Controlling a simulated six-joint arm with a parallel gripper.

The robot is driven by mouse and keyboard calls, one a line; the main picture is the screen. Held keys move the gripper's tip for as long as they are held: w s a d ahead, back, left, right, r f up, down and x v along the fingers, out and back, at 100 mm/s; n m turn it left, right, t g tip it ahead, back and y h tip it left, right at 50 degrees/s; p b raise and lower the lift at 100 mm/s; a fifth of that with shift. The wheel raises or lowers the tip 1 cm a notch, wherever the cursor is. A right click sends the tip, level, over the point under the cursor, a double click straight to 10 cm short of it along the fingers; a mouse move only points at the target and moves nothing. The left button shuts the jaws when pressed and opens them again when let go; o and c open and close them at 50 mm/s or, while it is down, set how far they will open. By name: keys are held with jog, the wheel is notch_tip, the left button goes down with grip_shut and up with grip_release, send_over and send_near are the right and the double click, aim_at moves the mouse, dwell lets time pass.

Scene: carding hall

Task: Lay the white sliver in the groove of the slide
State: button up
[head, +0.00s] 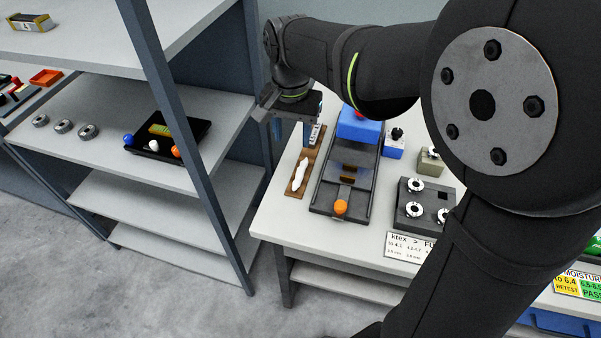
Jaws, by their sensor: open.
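The white sliver (300,174) lies lengthwise on a narrow brown board (293,193) at the table's left side. Just right of it is a long dark frame with rails (321,197), which looks like the slide. An orange knob (340,207) is at its near end and a blue block (358,124) at its far end. I cannot clearly make out a groove. My gripper (292,142) is open, pointing down near the far end of the brown board, beyond the sliver in the picture. Nothing shows between its fingers. My arm hides part of the table's back and right side.
Right of the frame are a grey plate with several metal rings (424,222), a small blue box (394,148) and an olive block (430,163). A sign (410,247) is at the table's front. A shelf rack (196,160) with a black tray (186,150) stands left.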

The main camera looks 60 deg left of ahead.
send_over(296, 184)
jog(key=f, duration=1.1)
jog(key=shift+s+f, duration=0.25)
jog(key=shift+s, duration=0.05)
jog(key=shift+w+f, duration=0.15)
jog(key=shift+f, duration=1.2)
jog(key=shift+w+f, duration=0.1)
jog(key=shift+f, duration=1.2)
grip_shut()
jog(key=shift+r, duration=0.1)
